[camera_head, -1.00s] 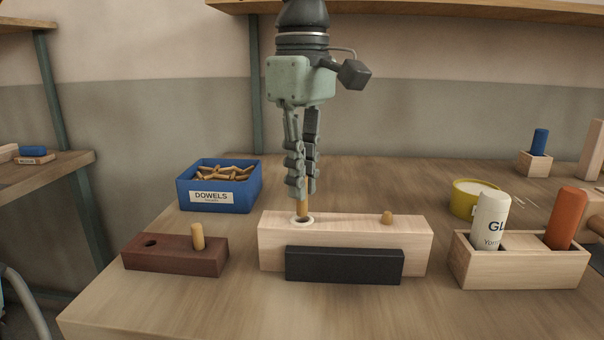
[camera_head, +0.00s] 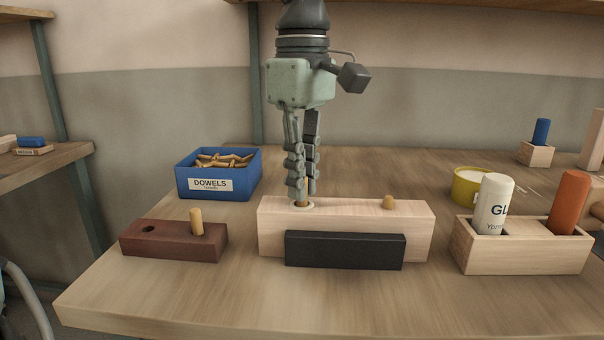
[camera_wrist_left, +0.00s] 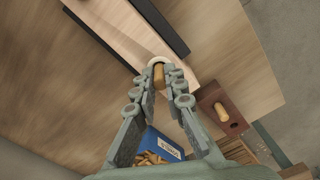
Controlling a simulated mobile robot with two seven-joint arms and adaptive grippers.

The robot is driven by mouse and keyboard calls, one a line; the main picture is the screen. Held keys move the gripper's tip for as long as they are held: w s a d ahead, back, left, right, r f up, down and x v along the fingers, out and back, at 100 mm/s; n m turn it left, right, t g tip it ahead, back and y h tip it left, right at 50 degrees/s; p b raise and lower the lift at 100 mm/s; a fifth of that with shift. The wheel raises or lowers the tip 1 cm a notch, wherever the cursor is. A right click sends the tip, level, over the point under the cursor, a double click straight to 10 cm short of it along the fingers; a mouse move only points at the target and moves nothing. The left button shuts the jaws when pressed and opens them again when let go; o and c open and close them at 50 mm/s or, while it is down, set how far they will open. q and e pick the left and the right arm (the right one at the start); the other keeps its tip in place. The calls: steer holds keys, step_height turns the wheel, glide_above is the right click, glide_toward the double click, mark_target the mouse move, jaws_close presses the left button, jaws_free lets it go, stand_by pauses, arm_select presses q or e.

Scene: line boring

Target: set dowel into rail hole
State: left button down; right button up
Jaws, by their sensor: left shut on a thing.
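The pale wooden rail (camera_head: 345,222) lies on the bench with a black block (camera_head: 344,250) against its front face. My left gripper (camera_head: 302,196) points down over the rail's left hole, which has a pale ring (camera_head: 311,206) around it. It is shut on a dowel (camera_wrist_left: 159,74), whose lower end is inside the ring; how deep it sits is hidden. Only a little of the dowel shows below the fingertips in the head view. Another dowel (camera_head: 388,202) stands in the rail's right end, a short stub showing. My right gripper is not in view.
A dark red-brown block (camera_head: 172,241) with one empty hole and one upright dowel (camera_head: 196,221) sits left. Behind it is a blue dowels bin (camera_head: 214,184). Right are a wooden holder (camera_head: 520,249) with a glue bottle (camera_head: 494,203) and an orange bottle (camera_head: 568,202), and a yellow tub (camera_head: 466,187).

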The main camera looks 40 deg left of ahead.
arm_select(q)
steer(key=shift+f+b, duration=0.5)
steer(key=shift+f, duration=0.3)
steer(key=c, duration=1.5)
jaws_free()
steer(key=shift+f, duration=0.1)
step_height(320, 180, up, 8)
steer(key=p, duration=0.7)
steer(key=shift+r, duration=0.2)
